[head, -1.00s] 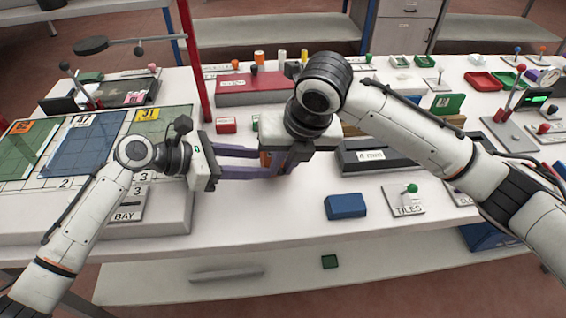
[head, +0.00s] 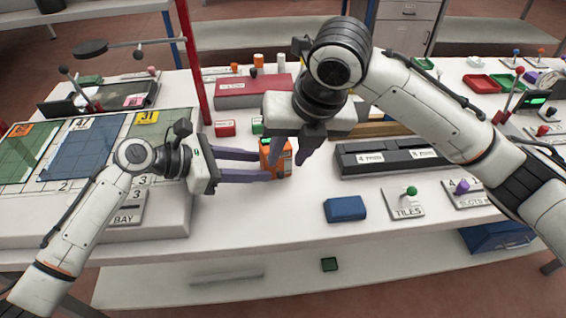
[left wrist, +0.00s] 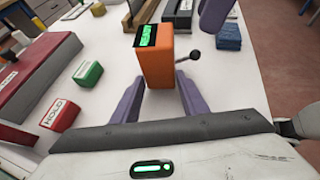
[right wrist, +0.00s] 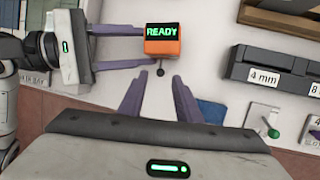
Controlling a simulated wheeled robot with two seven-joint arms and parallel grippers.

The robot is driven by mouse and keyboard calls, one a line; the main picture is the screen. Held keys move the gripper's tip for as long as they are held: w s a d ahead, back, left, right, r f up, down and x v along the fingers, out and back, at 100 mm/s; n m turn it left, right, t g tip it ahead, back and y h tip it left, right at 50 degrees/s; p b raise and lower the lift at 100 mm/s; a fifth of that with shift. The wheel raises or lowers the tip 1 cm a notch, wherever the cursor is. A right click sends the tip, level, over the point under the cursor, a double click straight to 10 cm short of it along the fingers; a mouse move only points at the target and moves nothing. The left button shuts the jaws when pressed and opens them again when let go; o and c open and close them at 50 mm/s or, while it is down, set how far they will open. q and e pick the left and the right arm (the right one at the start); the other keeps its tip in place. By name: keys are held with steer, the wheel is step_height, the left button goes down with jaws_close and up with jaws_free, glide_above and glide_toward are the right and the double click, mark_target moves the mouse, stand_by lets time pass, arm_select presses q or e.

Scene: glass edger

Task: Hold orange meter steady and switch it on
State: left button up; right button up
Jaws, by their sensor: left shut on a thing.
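The orange meter (left wrist: 168,70) stands upright on the white table between the fingers of my left gripper (left wrist: 160,86), which is shut on it. Its top display reads READY in green in the right wrist view (right wrist: 162,31). A short lever with a dark ball knob (left wrist: 195,57) sticks out from one side; the knob also shows in the right wrist view (right wrist: 160,72). In the head view, the meter (head: 268,160) is partly hidden by the grippers.
A blue block (head: 345,208) and the TILES lever plate (head: 404,203) lie right of the meter. The dark 4 mm rack (head: 385,160) is further back. Red and green blocks (head: 225,128) stand behind it. Bare table lies in front.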

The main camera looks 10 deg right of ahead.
steer(key=v, duration=0.6)
steer(key=shift+r, duration=0.2)
steer(key=shift+s, duration=0.15)
arm_select(q)
steer(key=o, duration=0.9)
steer(key=shift+a, duration=0.1)
steer(key=v, duration=1.2)
